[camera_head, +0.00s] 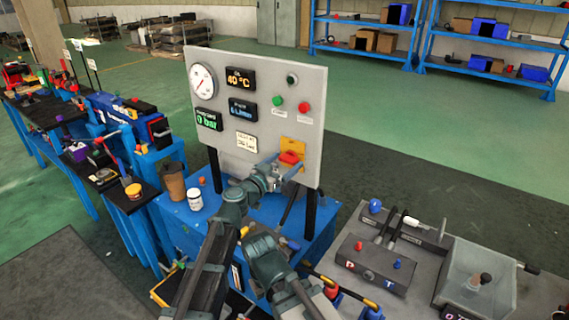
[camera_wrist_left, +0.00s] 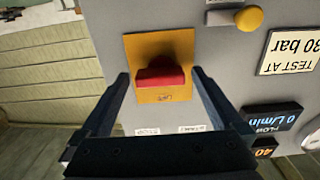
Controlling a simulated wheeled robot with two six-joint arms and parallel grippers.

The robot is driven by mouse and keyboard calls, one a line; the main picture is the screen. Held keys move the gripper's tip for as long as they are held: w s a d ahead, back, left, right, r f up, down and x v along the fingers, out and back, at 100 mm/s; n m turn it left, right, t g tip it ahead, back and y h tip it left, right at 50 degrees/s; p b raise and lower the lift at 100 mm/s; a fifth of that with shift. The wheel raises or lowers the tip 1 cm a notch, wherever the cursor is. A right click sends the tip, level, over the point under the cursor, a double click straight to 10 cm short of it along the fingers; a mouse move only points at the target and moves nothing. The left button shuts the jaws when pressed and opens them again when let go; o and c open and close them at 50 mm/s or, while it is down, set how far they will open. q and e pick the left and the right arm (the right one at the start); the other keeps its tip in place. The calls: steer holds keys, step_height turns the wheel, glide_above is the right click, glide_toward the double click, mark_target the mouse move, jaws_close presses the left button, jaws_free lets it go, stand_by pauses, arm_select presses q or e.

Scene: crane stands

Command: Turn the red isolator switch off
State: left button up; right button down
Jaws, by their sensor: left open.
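The red isolator switch (camera_head: 290,157) sits on a yellow plate (camera_head: 294,145) at the lower right of the grey upright panel. In the left wrist view the red switch handle (camera_wrist_left: 162,74) lies crosswise on the yellow plate (camera_wrist_left: 150,45). My left gripper (camera_head: 287,170) is close in front of the switch. In the left wrist view my left gripper (camera_wrist_left: 160,76) is open, with one finger on each side of the red handle and gaps visible between. Whether a fingertip touches the panel cannot be told. My right gripper does not show.
The grey panel (camera_head: 230,130) also bears a round gauge (camera_head: 202,81), displays, a green button (camera_head: 278,101) and a red button (camera_head: 304,107).

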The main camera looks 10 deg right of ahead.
arm_select(q)
steer(key=c, duration=1.3)
steer(key=n, duration=0.8)
steer(key=shift+n, duration=0.3)
steer(key=n, duration=0.4)
steer(key=shift+r+n, duration=0.1)
steer(key=shift+n, duration=0.2)
steer(key=shift+a+n, duration=0.1)
steer(key=shift+n, duration=2.2)
